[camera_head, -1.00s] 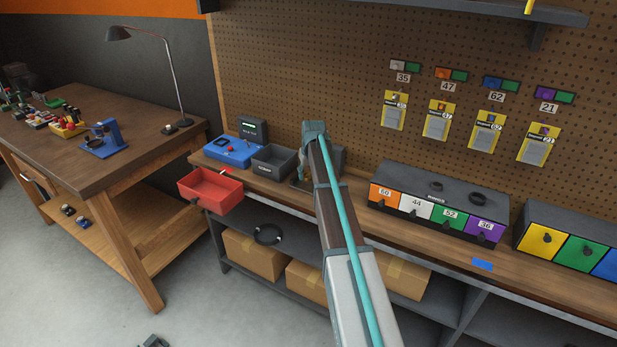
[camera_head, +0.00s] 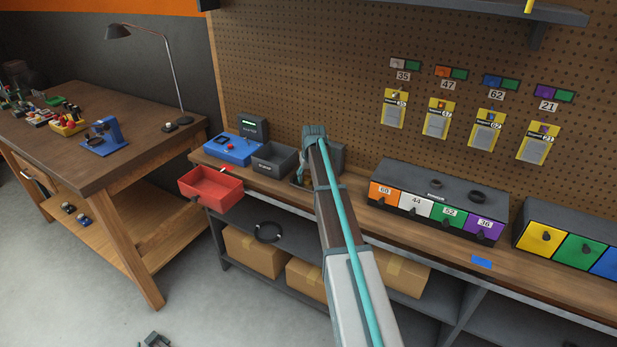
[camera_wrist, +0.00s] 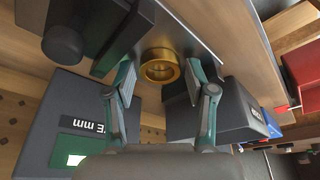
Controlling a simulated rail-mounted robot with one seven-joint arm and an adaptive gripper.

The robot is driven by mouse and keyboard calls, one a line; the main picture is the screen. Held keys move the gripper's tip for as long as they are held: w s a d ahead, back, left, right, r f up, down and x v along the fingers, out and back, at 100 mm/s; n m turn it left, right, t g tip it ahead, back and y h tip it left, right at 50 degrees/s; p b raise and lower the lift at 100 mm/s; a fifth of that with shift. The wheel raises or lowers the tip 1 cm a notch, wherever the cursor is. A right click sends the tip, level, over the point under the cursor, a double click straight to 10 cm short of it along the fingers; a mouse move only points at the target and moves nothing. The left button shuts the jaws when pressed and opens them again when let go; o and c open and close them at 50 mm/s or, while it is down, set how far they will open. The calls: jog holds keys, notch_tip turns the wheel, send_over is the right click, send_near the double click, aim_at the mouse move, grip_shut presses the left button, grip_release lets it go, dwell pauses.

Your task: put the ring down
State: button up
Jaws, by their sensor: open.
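A gold ring (camera_wrist: 160,67) shows in the wrist view against a grey metal surface (camera_wrist: 185,28), between the two fingers of my gripper (camera_wrist: 158,78). The fingers are spread apart, with a visible gap on each side of the ring. I cannot tell whether the ring rests fully on the metal surface. A dark device with a green display and "mm" lettering (camera_wrist: 75,125) is close below the left finger in this view.
A red tray (camera_head: 211,188) sits at the bench's left end. A black ring-shaped item (camera_head: 268,232) lies on the shelf below.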

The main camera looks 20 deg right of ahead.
jog(key=b+v, duration=0.3)
jog(key=v, duration=0.9)
jog(key=s+a+f+n+g, duration=0.1)
jog(key=s+a+f, duration=1.05)
jog(key=f, duration=0.25)
jog(key=s+a+f+g, duration=0.2)
jog(key=s+a+f, duration=0.8)
jog(key=s+f, duration=0.4)
jog(key=s+a+f+g, duration=0.1)
jog(key=s+f+g, duration=0.1)
jog(key=s+f, duration=0.6)
jog(key=s+a+f+g, duration=0.1)
jog(key=s+f, duration=0.6)
jog(key=s, duration=0.9)
jog(key=s+a+f+g, duration=0.1)
jog(key=s+f+g, duration=0.3)
jog(key=s+f, duration=0.4)
jog(key=s, duration=0.5)
jog(key=shift+f+n+y, duration=0.3)
jog(key=shift+f+n, duration=0.05)
jog(key=shift+n, duration=0.05)
